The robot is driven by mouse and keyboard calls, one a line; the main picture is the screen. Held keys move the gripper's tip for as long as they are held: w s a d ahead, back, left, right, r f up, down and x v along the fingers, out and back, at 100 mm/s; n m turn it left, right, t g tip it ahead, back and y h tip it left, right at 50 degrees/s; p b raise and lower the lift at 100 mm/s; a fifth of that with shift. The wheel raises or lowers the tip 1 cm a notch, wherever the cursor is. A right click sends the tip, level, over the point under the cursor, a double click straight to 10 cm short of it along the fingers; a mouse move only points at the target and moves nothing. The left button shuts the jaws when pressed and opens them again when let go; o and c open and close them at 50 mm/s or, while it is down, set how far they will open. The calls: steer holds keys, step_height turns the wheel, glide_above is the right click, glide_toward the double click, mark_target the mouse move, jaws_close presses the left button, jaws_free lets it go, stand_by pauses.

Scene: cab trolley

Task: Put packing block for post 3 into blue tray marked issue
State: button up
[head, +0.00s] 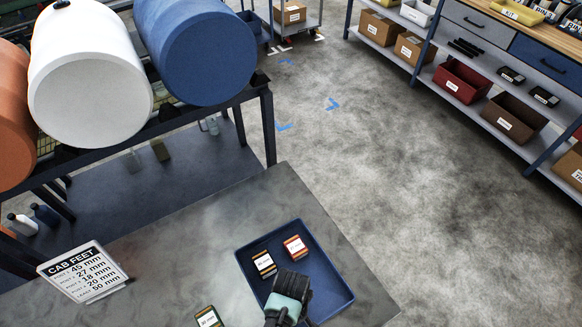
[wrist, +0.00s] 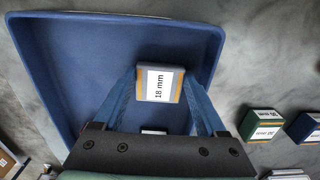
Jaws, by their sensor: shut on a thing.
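My gripper (head: 284,308) is over the blue tray (head: 327,249) on the grey bench. In the wrist view my gripper (wrist: 163,95) is shut on a grey and orange packing block (wrist: 160,82) labelled 18 mm, inside the tray's outline (wrist: 130,22). I cannot tell whether the block touches the tray floor. In the head view my gripper hides this block. No issue mark is readable.
A dark green block (head: 209,317) lies on the bench outside the tray; the wrist view shows a green block (wrist: 261,125) and a blue block (wrist: 304,127) there. Shelves with boxes stand far right.

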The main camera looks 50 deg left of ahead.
steer(key=shift+f, duration=0.15)
steer(key=o, duration=1.3)
